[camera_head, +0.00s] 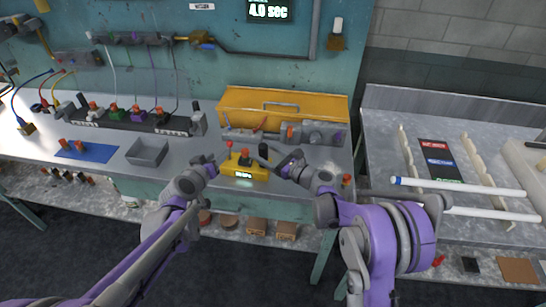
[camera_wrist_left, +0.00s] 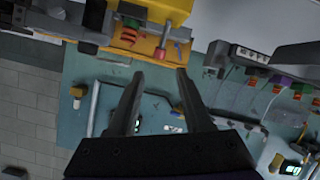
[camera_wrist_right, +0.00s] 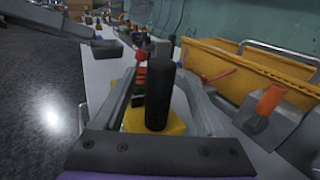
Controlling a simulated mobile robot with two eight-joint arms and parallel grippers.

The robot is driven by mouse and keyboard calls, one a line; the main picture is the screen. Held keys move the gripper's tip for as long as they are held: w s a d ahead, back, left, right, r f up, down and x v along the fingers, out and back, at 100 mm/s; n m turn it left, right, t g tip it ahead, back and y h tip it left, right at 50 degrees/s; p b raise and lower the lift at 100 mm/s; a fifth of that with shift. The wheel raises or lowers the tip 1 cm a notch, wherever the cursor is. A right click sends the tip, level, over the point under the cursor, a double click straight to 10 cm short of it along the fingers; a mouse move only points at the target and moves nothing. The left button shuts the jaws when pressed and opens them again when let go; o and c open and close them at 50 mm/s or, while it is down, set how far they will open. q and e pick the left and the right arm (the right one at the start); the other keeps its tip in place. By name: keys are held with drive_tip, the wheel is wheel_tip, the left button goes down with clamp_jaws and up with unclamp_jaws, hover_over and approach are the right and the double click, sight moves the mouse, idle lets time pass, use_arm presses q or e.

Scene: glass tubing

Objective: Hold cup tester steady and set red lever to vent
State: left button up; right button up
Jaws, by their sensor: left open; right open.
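The yellow cup tester (camera_head: 246,171) stands near the front edge of the bench, its small lit display facing forward. A red knob (camera_head: 229,144) stands up at its left side, and a dark upright post is at its right. In the right wrist view the black post (camera_wrist_right: 158,95) rises in front of the yellow body (camera_wrist_right: 172,127) and partly hides red parts behind it. My right gripper (camera_wrist_right: 160,90) is open, with a finger on either side of the post; contact cannot be told. My left gripper (camera_wrist_left: 160,73) is open and empty, close to the tester's left side.
A yellow toolbox (camera_head: 284,103) and a grey valve unit (camera_head: 318,134) stand behind. A grey tray (camera_head: 148,152) and blue mat (camera_head: 86,150) lie to the left. Another table (camera_head: 385,110) with white tubes (camera_head: 460,188) is at the right.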

drive_tip(key=shift+w+a, duration=0.2)
clamp_jaws()
idle(0.3)
idle(1.0)
